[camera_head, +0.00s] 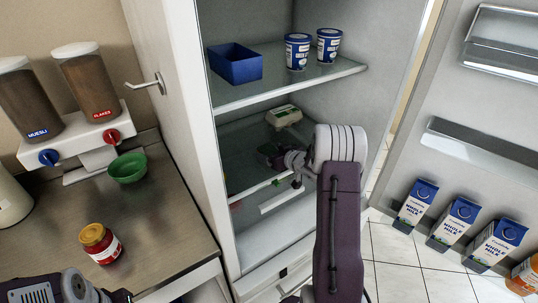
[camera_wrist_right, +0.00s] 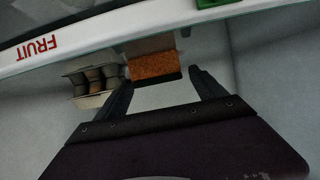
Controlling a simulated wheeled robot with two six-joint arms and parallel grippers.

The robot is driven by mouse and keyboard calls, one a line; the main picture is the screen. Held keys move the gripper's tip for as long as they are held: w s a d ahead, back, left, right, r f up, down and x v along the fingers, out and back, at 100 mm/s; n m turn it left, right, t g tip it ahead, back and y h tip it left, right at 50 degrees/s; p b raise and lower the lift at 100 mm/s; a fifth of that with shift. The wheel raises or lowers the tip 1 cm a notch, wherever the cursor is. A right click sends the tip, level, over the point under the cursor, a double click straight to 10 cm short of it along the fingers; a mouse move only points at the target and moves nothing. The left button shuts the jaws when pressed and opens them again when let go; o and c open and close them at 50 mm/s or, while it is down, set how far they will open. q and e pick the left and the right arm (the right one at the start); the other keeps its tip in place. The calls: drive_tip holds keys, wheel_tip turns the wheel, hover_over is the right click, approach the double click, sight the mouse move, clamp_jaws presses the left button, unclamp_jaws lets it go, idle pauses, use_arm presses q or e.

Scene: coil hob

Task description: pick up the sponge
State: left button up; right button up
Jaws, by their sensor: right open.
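A brown-orange block with a speckled face and a dark lower edge, which looks like the sponge (camera_wrist_right: 152,64), shows in the right wrist view. It lies just beyond the fingertips, roughly between them, near a white shelf or drawer edge. My right gripper (camera_wrist_right: 161,80) is open and nothing is held between its fingers. In the head view my right arm reaches into the open fridge, with the gripper (camera_head: 272,156) under the upper glass shelf. I cannot pick out the sponge in the head view. My left gripper is not in view; only part of my left arm shows at the lower left.
An egg carton (camera_wrist_right: 92,82) sits left of the sponge; a white edge labelled FRUIT (camera_wrist_right: 70,45) runs above. The glass shelf (camera_head: 300,85) holds a blue bin (camera_head: 235,64) and two tubs. The open door at right holds milk cartons (camera_head: 414,206). A jar (camera_head: 100,244) stands on the counter.

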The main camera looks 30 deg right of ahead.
sight(271, 151)
drive_tip(key=shift+x, duration=1)
drive_tip(key=shift+s, duration=0.15)
drive_tip(key=c, duration=1.5)
drive_tip(key=r, duration=0.2)
drive_tip(key=r+p, duration=0.1)
drive_tip(key=r, duration=0.1)
drive_tip(key=shift+s+d+r, duration=0.25)
drive_tip(key=shift+r, duration=0.15)
drive_tip(key=shift+c, duration=0.2)
drive_tip(key=s+d+r+p, duration=0.2)
drive_tip(key=s+d+r, duration=0.3)
drive_tip(key=s, duration=0.5)
drive_tip(key=shift+r, duration=0.6)
